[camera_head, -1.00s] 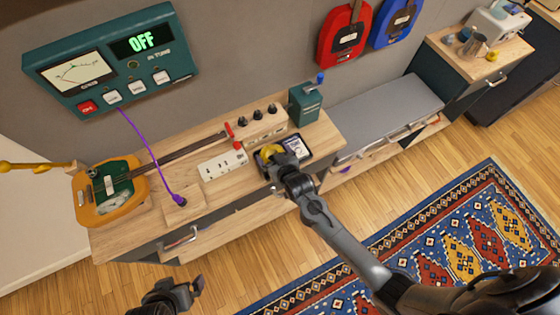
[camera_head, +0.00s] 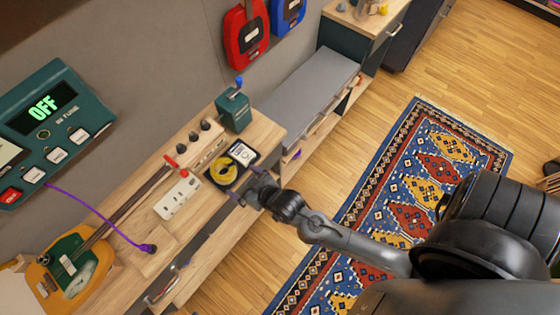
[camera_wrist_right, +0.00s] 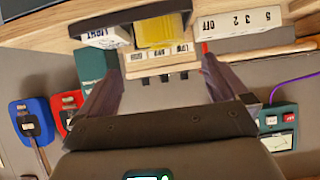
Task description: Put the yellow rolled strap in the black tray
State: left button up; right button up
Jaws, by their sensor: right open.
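The yellow rolled strap (camera_head: 221,166) lies in the black tray (camera_head: 240,173), in its left part, beside a white-faced item (camera_head: 243,152). In the right wrist view the strap (camera_wrist_right: 158,31) shows at the black tray's edge (camera_wrist_right: 122,17). My right gripper (camera_head: 252,189) is just off the tray's near side, apart from the strap. In the right wrist view its fingers (camera_wrist_right: 160,62) are spread with nothing between them. My left gripper is out of view.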

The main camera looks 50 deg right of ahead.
jog(key=s+d+r+g, duration=0.2)
jog(key=s+g, duration=0.2)
jog(key=s, duration=0.4)
jog(key=s+d+r+n+g, duration=0.1)
jog(key=s+d+r+g, duration=0.2)
jog(key=s, duration=0.5)
jog(key=shift+s+g, duration=0.2)
jog(key=shift+g, duration=0.4)
notch_tip(320, 180, up, 22)
jog(key=p, duration=2.2)
jog(key=shift+r, duration=0.1)
